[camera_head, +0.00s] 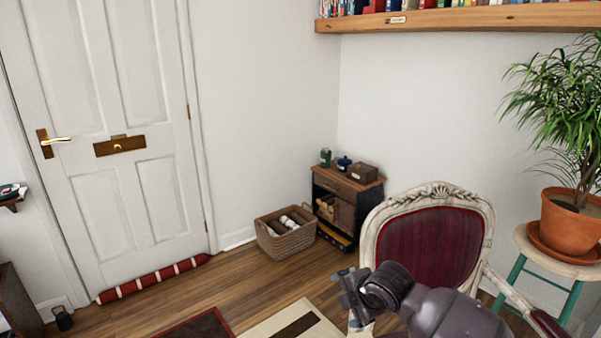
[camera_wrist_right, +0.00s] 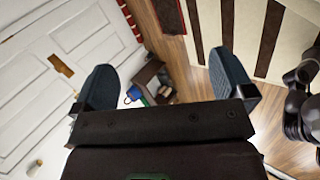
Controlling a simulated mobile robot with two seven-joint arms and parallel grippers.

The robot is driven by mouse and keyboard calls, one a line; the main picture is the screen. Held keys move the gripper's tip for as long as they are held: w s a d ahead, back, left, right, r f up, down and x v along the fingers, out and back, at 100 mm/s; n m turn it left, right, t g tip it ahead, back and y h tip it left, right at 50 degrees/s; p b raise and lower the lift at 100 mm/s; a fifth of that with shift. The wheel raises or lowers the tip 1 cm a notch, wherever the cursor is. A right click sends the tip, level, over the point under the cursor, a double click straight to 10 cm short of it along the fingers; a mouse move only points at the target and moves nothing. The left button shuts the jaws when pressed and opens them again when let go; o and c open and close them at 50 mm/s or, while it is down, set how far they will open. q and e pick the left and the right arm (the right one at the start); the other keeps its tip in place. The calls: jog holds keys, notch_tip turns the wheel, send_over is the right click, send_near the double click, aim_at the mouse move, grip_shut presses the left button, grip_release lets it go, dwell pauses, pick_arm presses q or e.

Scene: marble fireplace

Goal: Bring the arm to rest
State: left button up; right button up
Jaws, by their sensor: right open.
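My right arm comes in from the lower right of the head view, in front of the red chair. My right gripper (camera_head: 350,296) is at the end of it, raised over the floor and partly cut by the view's bottom edge. In the right wrist view the right gripper (camera_wrist_right: 162,65) has its two dark fingers wide apart, with nothing between them. My left gripper does not show in either view.
The carved chair (camera_head: 433,245) with red back stands close behind my right arm. A potted plant (camera_head: 570,215) sits on a stool (camera_head: 545,262) at right. A small cabinet (camera_head: 345,190) and woven basket (camera_head: 285,238) stand in the corner.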

jog(key=s+d+f+m+t+h, duration=0.1)
jog(key=s+d+f+m, duration=0.3)
jog(key=s+m, duration=0.3)
jog(key=s+d+f+m+t+h, duration=0.1)
jog(key=s+d+f+m, duration=0.4)
jog(key=s, duration=1)
jog(key=s+d+f+m+t+h, duration=0.1)
jog(key=s+d+f+m, duration=0.4)
jog(key=s+m, duration=0.5)
jog(key=shift+s+d+t+h+p, duration=0.4)
jog(key=shift+s+d+t, duration=0.2)
jog(key=shift+s+d, duration=0.5)
jog(key=shift+f, duration=0.1)
jog(key=shift+d, duration=0.15)
